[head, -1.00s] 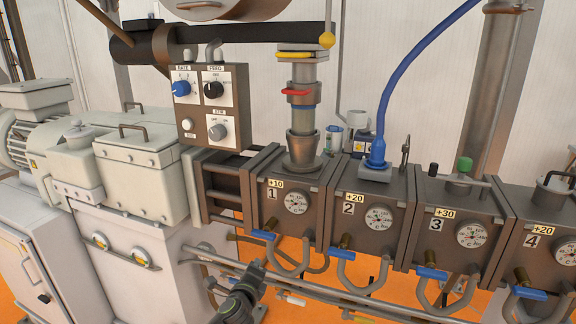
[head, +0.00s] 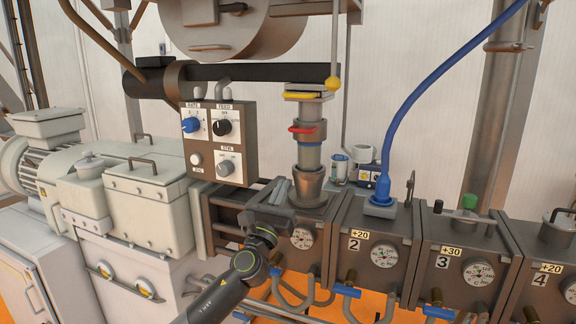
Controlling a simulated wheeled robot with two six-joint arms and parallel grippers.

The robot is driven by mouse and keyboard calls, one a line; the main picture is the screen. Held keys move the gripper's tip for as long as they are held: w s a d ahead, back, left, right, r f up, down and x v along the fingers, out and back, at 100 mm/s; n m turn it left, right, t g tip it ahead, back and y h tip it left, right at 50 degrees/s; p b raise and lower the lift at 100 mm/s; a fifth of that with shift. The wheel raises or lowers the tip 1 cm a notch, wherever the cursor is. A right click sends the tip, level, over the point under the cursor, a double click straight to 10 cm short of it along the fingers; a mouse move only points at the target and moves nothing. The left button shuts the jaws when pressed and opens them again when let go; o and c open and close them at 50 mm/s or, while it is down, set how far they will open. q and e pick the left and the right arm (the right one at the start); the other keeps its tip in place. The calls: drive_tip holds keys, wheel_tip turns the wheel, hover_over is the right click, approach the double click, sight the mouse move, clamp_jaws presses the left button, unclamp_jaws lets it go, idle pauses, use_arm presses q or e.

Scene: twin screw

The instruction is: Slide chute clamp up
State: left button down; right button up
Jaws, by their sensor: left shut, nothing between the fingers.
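The chute (head: 310,158) is a vertical grey metal pipe above the first barrel block. The chute clamp (head: 310,133) is a grey collar with a red lever, around the pipe at mid height, with a blue band just below it. A flared metal funnel (head: 308,187) stands under the pipe on the block. My left gripper (head: 279,191) is shut and empty. Its dark fingers point up, just left of the funnel in the picture and below the clamp, apart from the clamp. It hides the first block's number label. My right gripper is not in view.
A control box (head: 218,145) with knobs stands left of the chute. A yellow-handled slide plate (head: 306,94) tops the pipe under a dark horizontal beam (head: 250,73). A blue hose (head: 405,110) rises from the second block. Free space lies in front of the pipe.

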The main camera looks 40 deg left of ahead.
sight(307, 131)
use_arm(q)
drive_tip(key=w+a+r+p, duration=0.2)
drive_tip(key=w+r+p, duration=0.3)
drive_tip(key=w+r, duration=0.3)
drive_tip(key=shift+w+r, duration=0.2)
drive_tip(key=shift+r, duration=0.3)
